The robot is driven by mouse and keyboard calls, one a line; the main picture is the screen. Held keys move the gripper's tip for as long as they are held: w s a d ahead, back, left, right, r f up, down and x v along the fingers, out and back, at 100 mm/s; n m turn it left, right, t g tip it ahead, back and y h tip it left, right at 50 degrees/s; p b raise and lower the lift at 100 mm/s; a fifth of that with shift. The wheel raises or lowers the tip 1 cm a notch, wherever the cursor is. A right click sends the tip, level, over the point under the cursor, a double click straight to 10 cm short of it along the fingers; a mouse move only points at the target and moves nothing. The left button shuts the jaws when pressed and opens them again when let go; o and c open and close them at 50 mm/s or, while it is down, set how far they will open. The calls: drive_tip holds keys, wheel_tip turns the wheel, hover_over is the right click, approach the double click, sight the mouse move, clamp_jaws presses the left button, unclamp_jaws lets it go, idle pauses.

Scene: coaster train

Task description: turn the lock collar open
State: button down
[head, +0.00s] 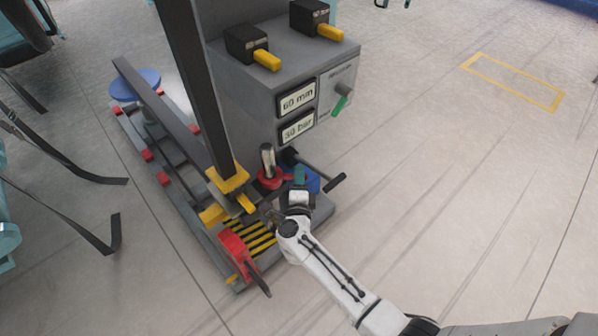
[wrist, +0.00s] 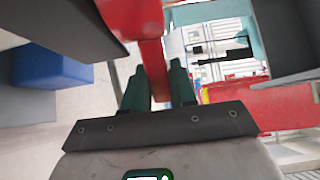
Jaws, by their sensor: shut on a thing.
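The lock collar appears to be the red ring (head: 271,181) at the foot of an upright silver cylinder (head: 267,158), in front of the grey cabinet in the head view. In the wrist view a red rounded body (wrist: 130,14) fills the top, and its red tab (wrist: 153,68) runs down between my fingers. My gripper (head: 299,176) is just right of the collar, and its green fingers (wrist: 158,88) are shut on the red tab. The collar's far side is hidden.
The grey cabinet (head: 232,96) stands behind, with displays reading 60 mm and 30 bar and a green handle (head: 341,100). A black bar (head: 335,183) and a blue block (head: 313,183) are close to my gripper. A red lever (head: 234,245) stands left. Floor at right is clear.

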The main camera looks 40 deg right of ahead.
drive_tip(key=c, duration=1)
unclamp_jaws()
drive_tip(key=p+v, duration=0.3)
drive_tip(key=v, duration=0.8)
drive_tip(key=shift+w, duration=0.1)
drive_tip(key=shift+c, duration=0.4)
